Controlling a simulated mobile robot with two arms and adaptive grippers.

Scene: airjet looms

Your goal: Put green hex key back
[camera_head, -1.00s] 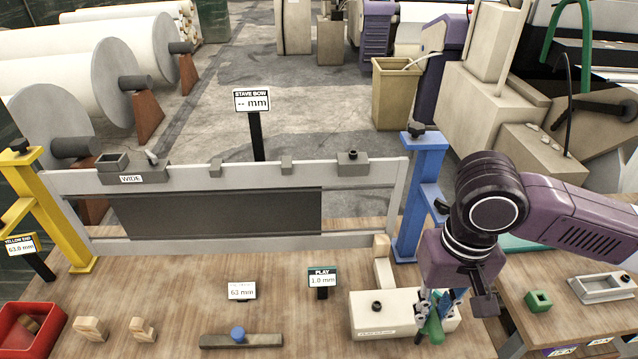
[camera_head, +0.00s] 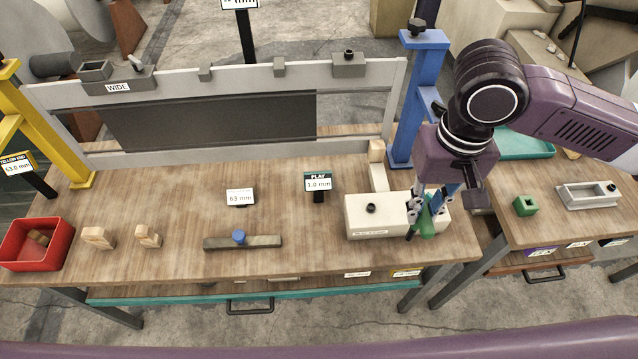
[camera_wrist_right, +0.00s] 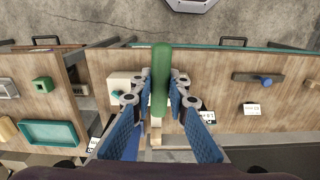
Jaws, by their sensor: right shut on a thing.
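The green hex key (camera_head: 427,224) shows as a thick green handle between the fingers of my right gripper (camera_head: 430,208). The gripper points down at the right end of the cream block (camera_head: 378,214) on the main bench. In the right wrist view the green handle (camera_wrist_right: 161,72) stands out between the blue finger pads of the gripper (camera_wrist_right: 159,100). The key's thin shaft is hidden, and I cannot tell whether it touches the block. A small green holder (camera_head: 525,206) with a square opening sits on the right table; it also shows in the right wrist view (camera_wrist_right: 42,86). My left gripper is not in view.
A blue post (camera_head: 418,95) rises behind my right gripper. A gap separates the main bench from the right table (camera_head: 550,232). A red bin (camera_head: 36,246) stands far left.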

